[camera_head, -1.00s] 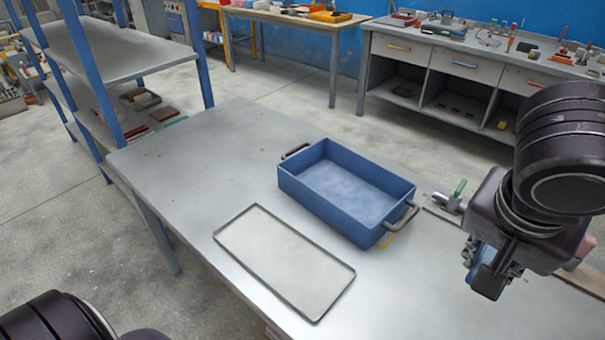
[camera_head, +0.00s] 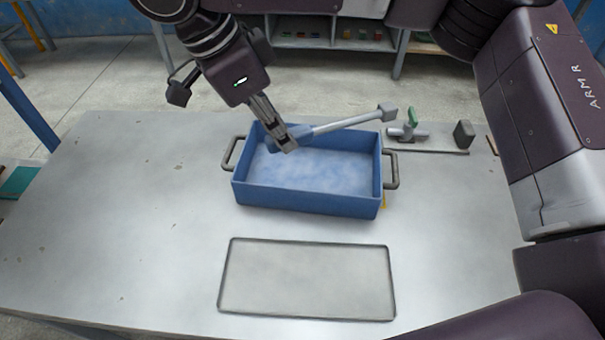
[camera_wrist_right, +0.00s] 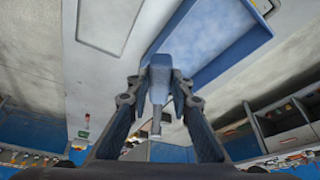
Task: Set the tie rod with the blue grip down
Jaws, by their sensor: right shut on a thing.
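My right gripper (camera_head: 274,130) hangs over the back left part of the blue bin (camera_head: 305,203) and is shut on the tie rod. The tie rod (camera_head: 345,122) has a blue grip and a grey shaft that slants right to a dark grey end block (camera_head: 390,112). In the right wrist view the blue grip (camera_wrist_right: 160,76) sits between the two fingers of the gripper (camera_wrist_right: 157,105), with the shaft beyond it. The rod appears raised over the bin's back rim; its exact height is unclear. My left gripper is not in view.
A shallow rimmed tray (camera_head: 308,280) lies empty in front of the bin. The left part of the table (camera_head: 120,220) is clear.

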